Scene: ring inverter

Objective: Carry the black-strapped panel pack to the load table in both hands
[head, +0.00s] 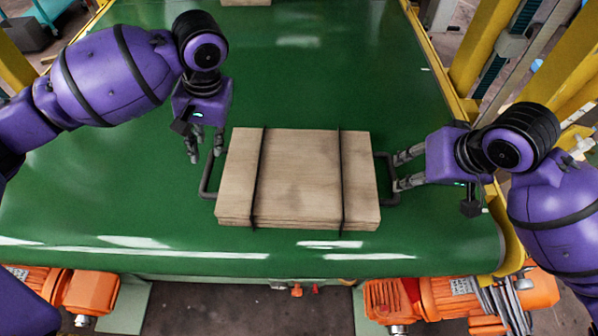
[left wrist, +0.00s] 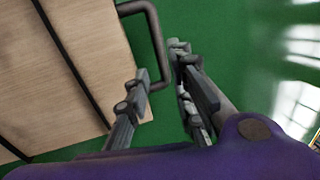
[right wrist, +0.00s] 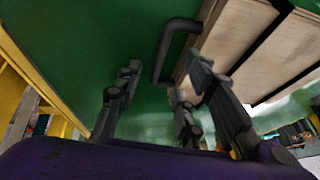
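The panel pack (head: 300,180) is a flat stack of light wooden panels with two black straps. It lies on the green belt, with a dark bar handle at each short side. My left gripper (head: 206,150) is at the left handle (head: 205,180); in the left wrist view its parted fingers (left wrist: 160,62) have the handle (left wrist: 156,45) between them. My right gripper (head: 398,171) is at the right handle (head: 388,193); in the right wrist view its parted fingers (right wrist: 162,72) are on either side of the handle (right wrist: 163,52). I cannot make out contact. No load table is identifiable.
The green belt (head: 330,70) is clear behind the pack. Another wooden piece (head: 245,2) shows at the far edge. Yellow posts (head: 490,50) stand at right. Orange motors (head: 85,290) (head: 440,297) sit below the belt's near edge, with floor between them.

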